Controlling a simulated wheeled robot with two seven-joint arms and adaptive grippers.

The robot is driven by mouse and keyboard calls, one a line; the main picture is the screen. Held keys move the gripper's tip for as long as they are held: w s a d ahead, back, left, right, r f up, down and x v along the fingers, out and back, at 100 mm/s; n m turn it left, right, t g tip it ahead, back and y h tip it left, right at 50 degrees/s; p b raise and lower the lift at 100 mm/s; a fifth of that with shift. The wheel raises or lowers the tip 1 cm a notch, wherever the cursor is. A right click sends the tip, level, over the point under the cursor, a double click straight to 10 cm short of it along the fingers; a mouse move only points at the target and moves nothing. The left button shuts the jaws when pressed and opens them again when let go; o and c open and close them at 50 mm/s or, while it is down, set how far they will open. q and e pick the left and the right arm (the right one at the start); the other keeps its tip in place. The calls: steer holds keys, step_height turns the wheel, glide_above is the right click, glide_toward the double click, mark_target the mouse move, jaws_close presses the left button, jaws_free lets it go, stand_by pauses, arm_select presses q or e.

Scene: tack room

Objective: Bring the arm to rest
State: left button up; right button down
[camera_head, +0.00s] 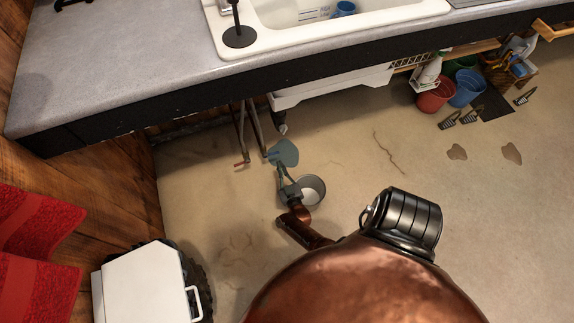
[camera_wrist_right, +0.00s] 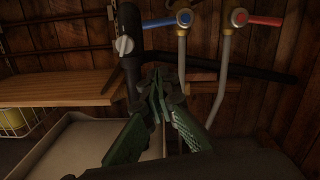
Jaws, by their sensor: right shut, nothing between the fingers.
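My right gripper (camera_head: 283,154) is small in the head view, low beside the pipes under the counter edge. In the right wrist view its green fingers (camera_wrist_right: 158,85) come together, shut with nothing between them. Two pipes with a blue handle (camera_wrist_right: 184,17) and a red handle (camera_wrist_right: 240,17) stand beyond the fingers. A dark upright pipe with a white knob (camera_wrist_right: 124,45) is to their left. I cannot tell whether the fingers touch any of these. My left gripper is not in view.
A grey counter (camera_head: 110,60) with a white sink (camera_head: 300,12) runs along the back. A grey bucket (camera_head: 314,185) is near my right wrist. Red (camera_head: 435,95) and blue (camera_head: 466,88) buckets stand at right. A white box (camera_head: 145,285) is lower left. Floor at right is mostly clear.

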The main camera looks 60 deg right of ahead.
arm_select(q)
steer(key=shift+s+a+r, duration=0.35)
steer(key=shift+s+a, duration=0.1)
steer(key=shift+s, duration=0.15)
arm_select(e)
steer(key=shift+v, duration=1.4)
